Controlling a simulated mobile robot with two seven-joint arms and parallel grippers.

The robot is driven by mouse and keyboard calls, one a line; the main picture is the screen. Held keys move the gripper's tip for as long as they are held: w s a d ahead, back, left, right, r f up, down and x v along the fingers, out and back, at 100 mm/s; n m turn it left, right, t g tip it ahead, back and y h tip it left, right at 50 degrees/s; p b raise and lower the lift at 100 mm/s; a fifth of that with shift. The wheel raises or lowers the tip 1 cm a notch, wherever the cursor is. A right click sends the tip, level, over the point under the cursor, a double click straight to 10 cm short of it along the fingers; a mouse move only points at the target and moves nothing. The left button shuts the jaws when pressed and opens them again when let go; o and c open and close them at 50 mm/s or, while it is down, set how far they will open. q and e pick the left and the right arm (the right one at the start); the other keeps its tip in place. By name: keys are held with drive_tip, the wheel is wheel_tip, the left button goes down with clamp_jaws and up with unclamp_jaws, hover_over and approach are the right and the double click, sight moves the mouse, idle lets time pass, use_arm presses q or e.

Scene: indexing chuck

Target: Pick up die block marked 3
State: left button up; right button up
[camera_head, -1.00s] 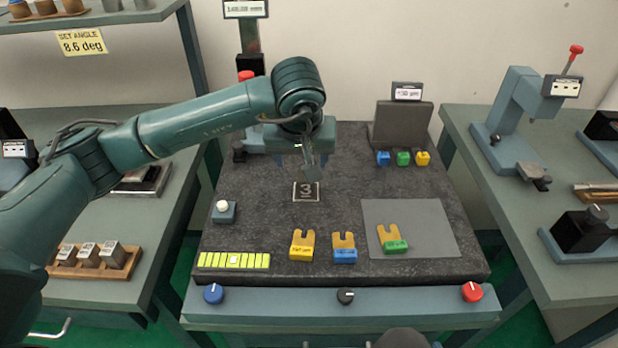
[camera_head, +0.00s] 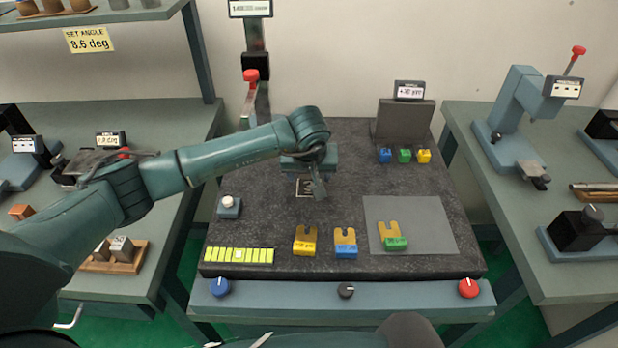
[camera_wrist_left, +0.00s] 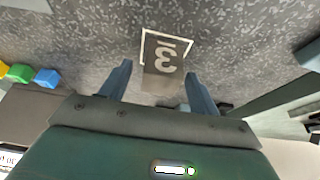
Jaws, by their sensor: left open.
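The die block marked 3 (camera_head: 305,188) is dark grey with a pale 3 and sits within a white square outline on the dark mat. My left gripper (camera_head: 308,178) is over it and partly hides it in the head view. In the left wrist view the block (camera_wrist_left: 163,56) shows between the two open fingers of the left gripper (camera_wrist_left: 157,80), with a gap on each side. I cannot tell whether the fingertips are down beside the block or still above it. My right gripper is not in view.
Yellow forked pieces with yellow (camera_head: 305,247), blue (camera_head: 346,250) and green (camera_head: 396,243) bases stand nearer the front. A push button (camera_head: 228,206) is at the left. Small coloured blocks (camera_head: 404,156) are at the back right. A grey plate (camera_head: 430,220) lies at the right.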

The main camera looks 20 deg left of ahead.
use_arm(q)
drive_tip(key=shift+c, duration=0.4)
clamp_jaws()
drive_tip(key=shift+r, duration=0.15)
